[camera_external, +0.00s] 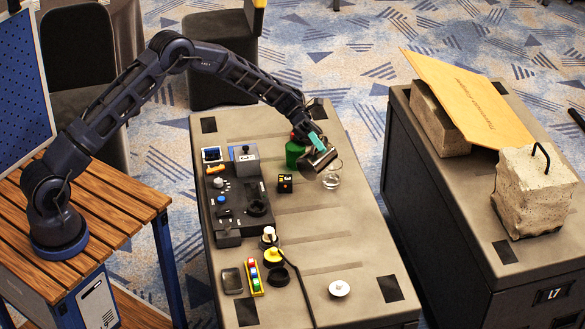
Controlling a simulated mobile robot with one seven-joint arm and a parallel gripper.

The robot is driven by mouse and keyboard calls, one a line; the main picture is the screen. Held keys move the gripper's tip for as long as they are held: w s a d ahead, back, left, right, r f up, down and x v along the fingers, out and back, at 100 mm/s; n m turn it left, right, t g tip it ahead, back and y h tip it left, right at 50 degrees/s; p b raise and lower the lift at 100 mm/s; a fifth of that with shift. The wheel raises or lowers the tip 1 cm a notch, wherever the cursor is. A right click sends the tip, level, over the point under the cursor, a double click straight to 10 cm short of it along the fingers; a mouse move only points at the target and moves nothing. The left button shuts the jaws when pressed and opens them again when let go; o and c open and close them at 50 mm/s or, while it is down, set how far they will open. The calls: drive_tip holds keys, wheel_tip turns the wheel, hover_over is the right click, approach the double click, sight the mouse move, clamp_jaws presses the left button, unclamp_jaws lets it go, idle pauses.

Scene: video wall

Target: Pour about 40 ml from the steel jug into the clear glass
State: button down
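My gripper (317,143), with teal fingers, is above the far part of the grey table. It appears shut on the steel jug (319,159), a dark metallic vessel held tilted above the tabletop. The clear glass (331,181) stands on the table just below and slightly right of the jug. The jug's lower right end is close above the glass; I cannot tell whether they touch. No stream of liquid can be made out, and the levels in jug and glass are too small to see.
A green bottle (294,154) with a red top stands just left of the jug. A white round dish (339,288) is near the front. The tabletop right of the glass is clear.

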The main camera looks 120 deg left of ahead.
sight(310, 159)
drive_tip(key=shift+a+n, duration=0.3)
drive_tip(key=shift+a, duration=0.1)
idle(1.3)
drive_tip(key=shift+d+r, duration=0.1)
drive_tip(key=shift+d, duration=0.3)
drive_tip(key=shift+s+d+f+m+y, duration=0.15)
drive_tip(key=shift+d+f+m+y, duration=0.15)
drive_tip(key=shift+d+m, duration=0.25)
drive_tip(key=shift+s+d+f+m+y, duration=0.1)
drive_tip(key=shift+d+f+m+y, duration=0.15)
drive_tip(key=shift+d+m, duration=0.3)
drive_tip(key=shift+s+d+f+m+g+y, duration=0.1)
drive_tip(key=shift+d+m+g+y, duration=0.2)
drive_tip(key=shift+d+m, duration=0.3)
drive_tip(key=shift+f, duration=0.1)
drive_tip(key=shift+d, duration=0.1)
